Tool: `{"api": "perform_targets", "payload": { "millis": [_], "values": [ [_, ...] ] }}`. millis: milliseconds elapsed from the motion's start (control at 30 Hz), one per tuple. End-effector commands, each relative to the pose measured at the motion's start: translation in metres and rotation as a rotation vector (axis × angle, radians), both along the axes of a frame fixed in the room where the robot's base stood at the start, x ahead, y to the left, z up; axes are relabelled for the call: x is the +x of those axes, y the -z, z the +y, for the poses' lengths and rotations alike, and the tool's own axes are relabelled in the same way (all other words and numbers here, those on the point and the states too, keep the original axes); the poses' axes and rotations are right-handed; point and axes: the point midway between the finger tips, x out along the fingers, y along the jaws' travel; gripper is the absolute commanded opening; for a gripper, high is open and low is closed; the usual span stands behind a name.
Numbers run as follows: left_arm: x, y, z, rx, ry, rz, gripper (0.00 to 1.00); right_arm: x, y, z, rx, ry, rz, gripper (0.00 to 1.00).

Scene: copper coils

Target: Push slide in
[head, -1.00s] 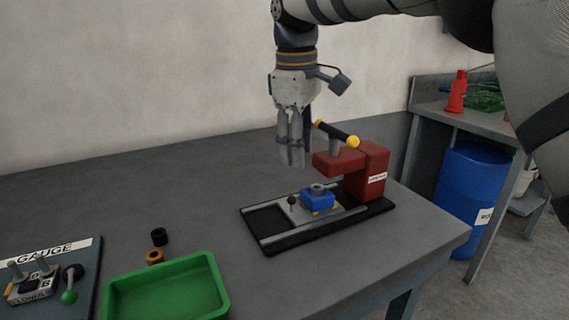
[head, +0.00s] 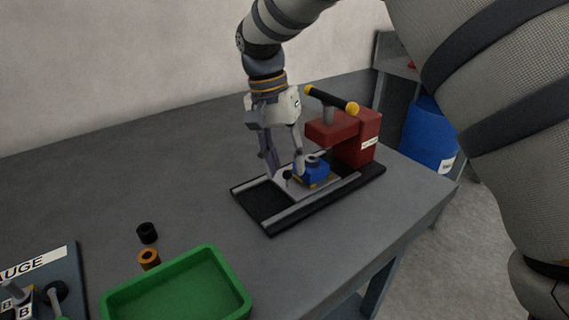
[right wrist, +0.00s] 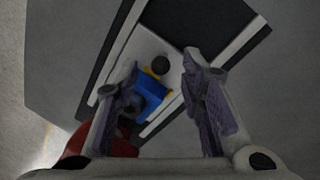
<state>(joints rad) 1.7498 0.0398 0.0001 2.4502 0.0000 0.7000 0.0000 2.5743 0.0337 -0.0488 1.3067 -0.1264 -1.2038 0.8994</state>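The slide is a light grey plate with a black knob (head: 288,174). It carries a blue block (head: 318,176) with a grey ring on top, and runs between the rails of a black base (head: 262,203). The slide sits partway along the base, its block just in front of the red press head. My right gripper (head: 284,170) is open, pointing down over the slide's knob end. In the right wrist view, the knob (right wrist: 160,64) shows between the two spread fingers, and the blue block (right wrist: 152,97) is partly hidden by one finger. My left gripper is out of view.
The red press (head: 357,140) stands at the base's right end, its black handle (head: 331,100) with yellow ends close to my gripper. A green tray (head: 243,283), an orange ring (head: 149,259) and a black ring (head: 147,233) are at the front left. The bench between is clear.

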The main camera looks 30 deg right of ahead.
Motion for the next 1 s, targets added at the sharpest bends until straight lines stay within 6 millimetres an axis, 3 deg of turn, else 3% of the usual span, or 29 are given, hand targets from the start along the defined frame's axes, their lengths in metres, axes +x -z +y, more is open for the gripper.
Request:
{"api": "perform_targets", "payload": {
  "millis": [100,333,500,767,1000],
  "values": [
    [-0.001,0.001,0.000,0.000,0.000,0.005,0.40,-0.001,0.009,-0.001,0.001,-0.001,0.001,0.36],
    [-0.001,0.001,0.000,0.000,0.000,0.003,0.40,-0.001,0.009,-0.001,0.001,-0.001,-0.001,0.36],
    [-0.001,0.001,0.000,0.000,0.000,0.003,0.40,-0.001,0.009,-0.001,0.001,-0.001,-0.001,0.00],
    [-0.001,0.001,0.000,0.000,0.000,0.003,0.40,-0.001,0.008,-0.003,0.001,-0.001,-0.001,0.00],
    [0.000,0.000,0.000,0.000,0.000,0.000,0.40,0.002,0.008,-0.035,0.001,0.001,-0.002,0.00]
  ]
}}
